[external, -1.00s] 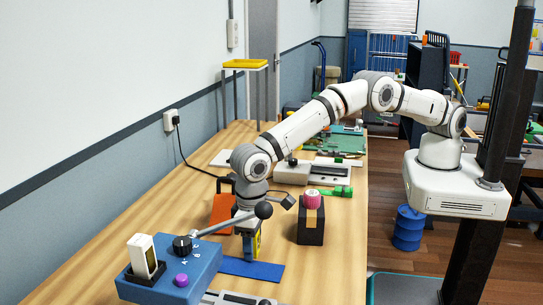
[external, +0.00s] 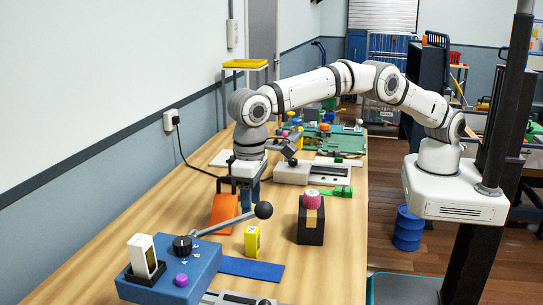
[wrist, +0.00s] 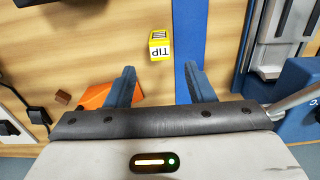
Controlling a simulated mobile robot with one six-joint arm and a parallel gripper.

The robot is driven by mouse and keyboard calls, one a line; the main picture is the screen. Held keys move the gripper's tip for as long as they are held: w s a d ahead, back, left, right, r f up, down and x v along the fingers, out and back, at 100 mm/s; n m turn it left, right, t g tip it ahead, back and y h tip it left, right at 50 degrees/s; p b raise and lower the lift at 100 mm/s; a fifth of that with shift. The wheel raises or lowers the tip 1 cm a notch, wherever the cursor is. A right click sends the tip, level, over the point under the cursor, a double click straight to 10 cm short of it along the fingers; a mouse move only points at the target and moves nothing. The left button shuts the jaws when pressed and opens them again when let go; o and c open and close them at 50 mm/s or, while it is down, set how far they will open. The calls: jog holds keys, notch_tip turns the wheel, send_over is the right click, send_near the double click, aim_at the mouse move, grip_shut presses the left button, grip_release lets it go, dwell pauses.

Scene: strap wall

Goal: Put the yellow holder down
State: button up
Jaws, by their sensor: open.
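My gripper (external: 246,196) is open and empty, raised above the table and farther back than the holder. Its two blue fingers (wrist: 163,83) are spread apart in the wrist view, with clear space between them and the holder.
A blue box (external: 170,272) with a long ball-ended lever (external: 230,224) stands in front. An orange piece (external: 224,208) lies behind. A black block with a pink top (external: 311,222) stands to the right. Bare table lies between holder and block.

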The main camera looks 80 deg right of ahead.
jog(key=shift+r, duration=0.2)
jog(key=shift+w+d+r, duration=0.1)
jog(key=shift+d+r, duration=0.05)
jog(key=d+r, duration=0.5)
jog(key=d, duration=0.5)
jog(key=d+r+t, duration=0.1)
jog(key=d+r, duration=0.5)
jog(key=d, duration=0.4)
jog(key=d+r, duration=0.5)
jog(key=d, duration=0.5)
jog(key=s+d+f+t, duration=0.1)
jog(key=s+d+t, duration=0.1)
jog(key=s+d, duration=1.7)
jog(key=s+d+f, duration=0.4)
jog(key=s, duration=0.4)
jog(key=shift+f, duration=0.15)
jog(key=shift+s, duration=0.1)
